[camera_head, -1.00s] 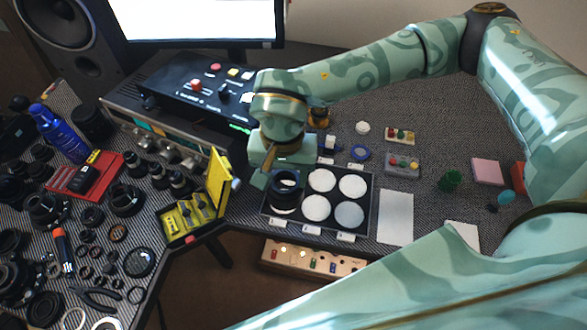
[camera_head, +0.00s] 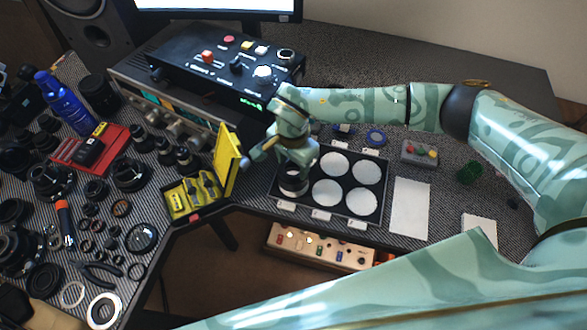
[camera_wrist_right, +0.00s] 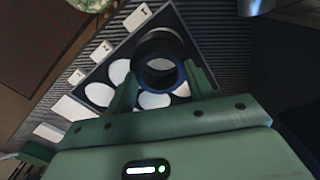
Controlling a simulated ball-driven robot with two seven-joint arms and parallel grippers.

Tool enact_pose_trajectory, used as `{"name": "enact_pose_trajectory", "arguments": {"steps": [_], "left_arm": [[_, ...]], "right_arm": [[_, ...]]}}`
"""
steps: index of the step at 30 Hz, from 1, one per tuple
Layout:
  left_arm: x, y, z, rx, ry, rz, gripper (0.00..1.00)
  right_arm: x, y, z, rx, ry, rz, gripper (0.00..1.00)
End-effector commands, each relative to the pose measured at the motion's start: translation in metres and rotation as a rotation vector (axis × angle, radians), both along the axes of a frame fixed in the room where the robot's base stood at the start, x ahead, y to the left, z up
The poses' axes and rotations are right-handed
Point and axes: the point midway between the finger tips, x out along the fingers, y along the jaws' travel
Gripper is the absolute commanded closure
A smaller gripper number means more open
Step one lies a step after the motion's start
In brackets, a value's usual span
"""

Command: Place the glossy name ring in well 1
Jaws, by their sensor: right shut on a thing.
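The black tray (camera_head: 345,206) has several round white wells and small white labels. My right gripper (camera_head: 292,171) is at its left end, above the front-left well, and hides part of it. In the right wrist view, my right gripper (camera_wrist_right: 163,88) is shut on a dark ring (camera_wrist_right: 160,68) with a glossy bluish rim, which looks like the name ring. The tray (camera_wrist_right: 176,22) lies below the ring. I cannot tell whether the ring touches the well floor. The labels are too small to read surely. My left gripper is not in view.
An open yellow case (camera_head: 196,193) stands close left of the tray. The control box (camera_head: 232,66) is behind.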

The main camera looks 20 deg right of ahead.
Motion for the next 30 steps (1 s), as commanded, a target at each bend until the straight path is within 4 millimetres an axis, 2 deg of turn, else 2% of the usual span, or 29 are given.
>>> {"name": "enact_pose_trajectory", "arguments": {"steps": [4,9,20,21,23,24,30], "left_arm": [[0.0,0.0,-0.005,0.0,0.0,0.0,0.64],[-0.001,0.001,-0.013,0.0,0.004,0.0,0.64],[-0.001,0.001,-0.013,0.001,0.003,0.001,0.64],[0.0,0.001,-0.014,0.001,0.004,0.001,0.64],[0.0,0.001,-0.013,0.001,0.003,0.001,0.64],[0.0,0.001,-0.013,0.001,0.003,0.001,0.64],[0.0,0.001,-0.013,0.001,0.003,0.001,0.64]], "right_arm": [[0.007,-0.005,-0.012,-0.001,0.001,-0.002,0.84],[0.006,-0.005,-0.04,0.001,0.003,0.0,0.84],[0.007,-0.005,-0.043,0.0,0.0,0.001,0.84],[0.007,-0.005,-0.044,0.0,0.0,0.0,0.44],[0.007,-0.005,-0.043,0.0,0.0,0.0,0.28],[0.007,-0.005,-0.043,0.0,0.0,0.001,0.25],[0.007,-0.005,-0.043,0.0,0.0,0.001,0.25]]}}
